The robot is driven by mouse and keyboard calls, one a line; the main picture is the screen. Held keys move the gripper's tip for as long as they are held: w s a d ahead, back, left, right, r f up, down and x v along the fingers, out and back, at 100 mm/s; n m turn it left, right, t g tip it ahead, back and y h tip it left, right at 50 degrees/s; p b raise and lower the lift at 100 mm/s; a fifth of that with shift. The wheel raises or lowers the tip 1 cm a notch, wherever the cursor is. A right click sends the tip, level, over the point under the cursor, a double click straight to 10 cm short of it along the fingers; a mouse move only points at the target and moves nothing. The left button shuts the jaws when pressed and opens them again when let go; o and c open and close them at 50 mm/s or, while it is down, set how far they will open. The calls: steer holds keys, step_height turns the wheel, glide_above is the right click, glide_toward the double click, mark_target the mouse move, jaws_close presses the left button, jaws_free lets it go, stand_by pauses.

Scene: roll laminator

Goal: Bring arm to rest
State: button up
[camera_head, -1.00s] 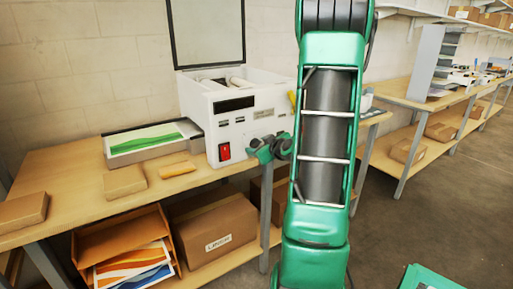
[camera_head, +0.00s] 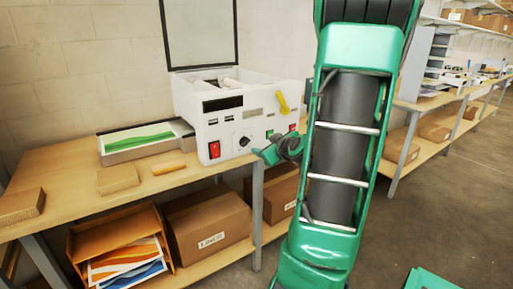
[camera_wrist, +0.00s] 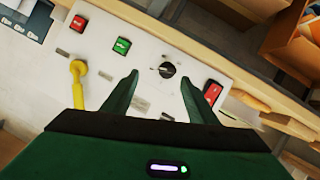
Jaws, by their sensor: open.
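My gripper (camera_head: 278,152) is in front of the white laminator (camera_head: 212,110) on the bench, near its front panel. In the wrist view my gripper (camera_wrist: 160,95) is open with nothing between its two green fingers. Beyond the fingers the wrist view shows the laminator's panel (camera_wrist: 150,68) with a black knob (camera_wrist: 167,70), a green button (camera_wrist: 121,46), a red button (camera_wrist: 78,23), a red switch (camera_wrist: 213,93) and a yellow lever (camera_wrist: 78,85). Whether a fingertip touches the panel cannot be told. My green arm hides part of the laminator's right side.
The wooden bench (camera_head: 60,195) holds a tray with a green-printed sheet (camera_head: 145,140) and small tan blocks (camera_head: 118,180). Cardboard boxes (camera_head: 207,225) and an open paper box (camera_head: 125,250) sit on the lower shelf. Open floor (camera_head: 450,210) lies to the right.

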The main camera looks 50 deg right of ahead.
steer(key=shift+w+a+r, duration=0.2)
steer(key=shift+w+a, duration=0.5)
steer(key=shift+a, duration=0.2)
steer(key=shift+y, duration=0.3)
steer(key=s+a+f+g+y, duration=0.2)
steer(key=a+f+g+y, duration=0.15)
steer(key=a, duration=0.55)
steer(key=s+a+m+g, duration=0.3)
steer(key=s+a+g, duration=0.1)
steer(key=s, duration=0.7)
steer(key=s+a+m+g+y, duration=0.1)
steer(key=s+a+m+g, duration=0.2)
steer(key=s, duration=0.8)
steer(key=a+g, duration=0.2)
steer(key=a, duration=0.2)
steer(key=shift+s+f, duration=0.2)
steer(key=shift+s, duration=0.15)
steer(key=shift+y, duration=0.25)
